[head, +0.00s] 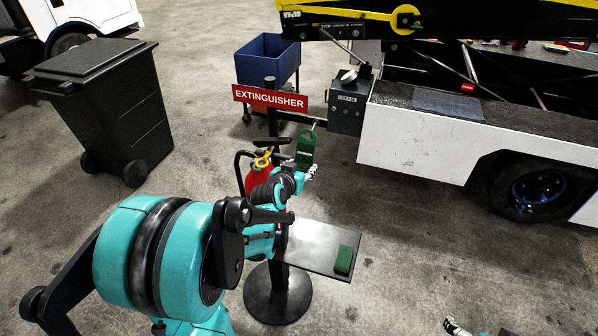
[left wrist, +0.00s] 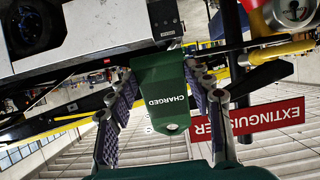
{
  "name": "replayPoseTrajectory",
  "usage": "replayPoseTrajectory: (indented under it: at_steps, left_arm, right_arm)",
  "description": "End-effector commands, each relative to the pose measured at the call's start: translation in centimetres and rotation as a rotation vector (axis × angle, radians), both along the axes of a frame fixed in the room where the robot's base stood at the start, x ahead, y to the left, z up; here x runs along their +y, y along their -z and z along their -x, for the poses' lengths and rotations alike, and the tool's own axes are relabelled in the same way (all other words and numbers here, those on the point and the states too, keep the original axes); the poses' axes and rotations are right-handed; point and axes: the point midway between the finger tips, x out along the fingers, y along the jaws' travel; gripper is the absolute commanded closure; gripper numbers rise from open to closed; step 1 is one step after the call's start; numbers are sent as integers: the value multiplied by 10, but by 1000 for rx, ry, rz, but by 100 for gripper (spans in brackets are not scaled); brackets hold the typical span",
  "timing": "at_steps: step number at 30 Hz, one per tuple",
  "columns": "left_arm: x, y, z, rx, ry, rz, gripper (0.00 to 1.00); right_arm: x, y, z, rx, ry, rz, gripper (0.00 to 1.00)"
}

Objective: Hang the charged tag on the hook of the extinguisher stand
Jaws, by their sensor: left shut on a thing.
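The charged tag is a green plate that shows in the head view (head: 306,148) and, with white CHARGED lettering and a hole near one end, in the left wrist view (left wrist: 160,88). My left gripper (head: 308,173) is shut on it, with the fingers at its two sides in the left wrist view (left wrist: 168,105). The extinguisher stand has a red EXTINGUISHER sign (head: 270,97), a black post and a round base (head: 278,305). A small pale hook-like piece (head: 315,124) shows just above the tag; I cannot tell whether they touch. My right gripper (head: 455,328) is mostly cut off.
A second green piece (head: 344,258) lies on the stand's black shelf (head: 315,247). A red extinguisher (head: 258,172) is partly hidden behind my left arm. The white belt loader (head: 415,140) with a grey box (head: 346,112) stands close behind; a black bin (head: 110,110) stands left.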

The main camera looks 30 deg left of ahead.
Motion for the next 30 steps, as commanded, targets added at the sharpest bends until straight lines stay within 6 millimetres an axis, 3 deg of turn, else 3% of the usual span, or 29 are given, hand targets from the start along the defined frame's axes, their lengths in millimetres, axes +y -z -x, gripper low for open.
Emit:
replayPoseTrajectory:
  at_steps: [21, 30]
  left_arm:
    - [10, 4, -44, 0, 1, -2, 76]
    - [13, 11, -55, 0, 0, -1, 76]
  right_arm:
    - [0, 5, 0, 0, 0, 0, 0]
    - [0, 14, 0, 0, 0, 0, 0]
